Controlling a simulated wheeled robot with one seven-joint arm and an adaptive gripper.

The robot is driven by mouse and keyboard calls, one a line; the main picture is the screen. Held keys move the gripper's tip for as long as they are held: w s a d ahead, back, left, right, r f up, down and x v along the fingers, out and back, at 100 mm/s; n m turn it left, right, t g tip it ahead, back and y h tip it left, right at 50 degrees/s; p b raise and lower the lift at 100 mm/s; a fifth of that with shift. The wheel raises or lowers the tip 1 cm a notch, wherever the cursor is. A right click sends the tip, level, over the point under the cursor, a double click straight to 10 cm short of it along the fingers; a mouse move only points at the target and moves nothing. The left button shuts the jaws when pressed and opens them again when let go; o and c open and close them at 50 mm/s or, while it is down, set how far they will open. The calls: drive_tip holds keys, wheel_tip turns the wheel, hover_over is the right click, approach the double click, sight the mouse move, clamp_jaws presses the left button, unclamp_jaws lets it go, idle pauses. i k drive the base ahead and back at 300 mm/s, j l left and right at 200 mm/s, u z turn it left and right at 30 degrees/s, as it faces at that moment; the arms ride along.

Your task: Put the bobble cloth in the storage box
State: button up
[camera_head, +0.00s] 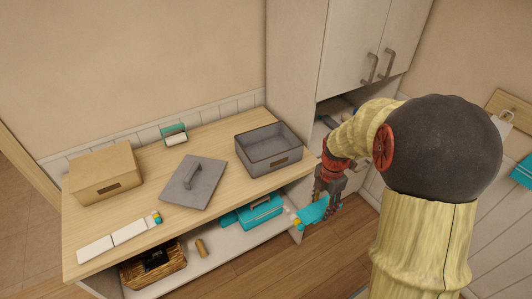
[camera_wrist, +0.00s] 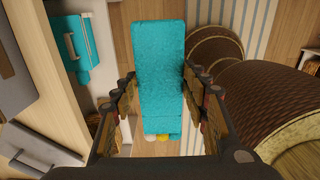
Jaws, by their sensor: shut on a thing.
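The bobble cloth is a teal strip (camera_head: 313,210) with small white and yellow bobbles at its end. My gripper (camera_head: 327,192) is shut on it and holds it in the air, off the front right of the table. In the wrist view the cloth (camera_wrist: 159,55) lies between the two fingers of my gripper (camera_wrist: 158,88), with the bobbles at the lower end. The storage box appears to be the grey box (camera_head: 283,158), open at the top, on the table's right end. Its floor is partly visible and looks empty. The gripper is in front of it, to its right.
A flat grey lid (camera_head: 205,185) with a handle lies left of the open box. A closed tan box (camera_head: 104,184) stands at the far left. A teal case (camera_head: 260,210) and wicker basket (camera_head: 165,268) are under the tabletop. A tall cabinet (camera_head: 292,60) rises behind the box.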

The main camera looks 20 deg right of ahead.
sight(274, 153)
drive_tip(key=i, duration=1.4)
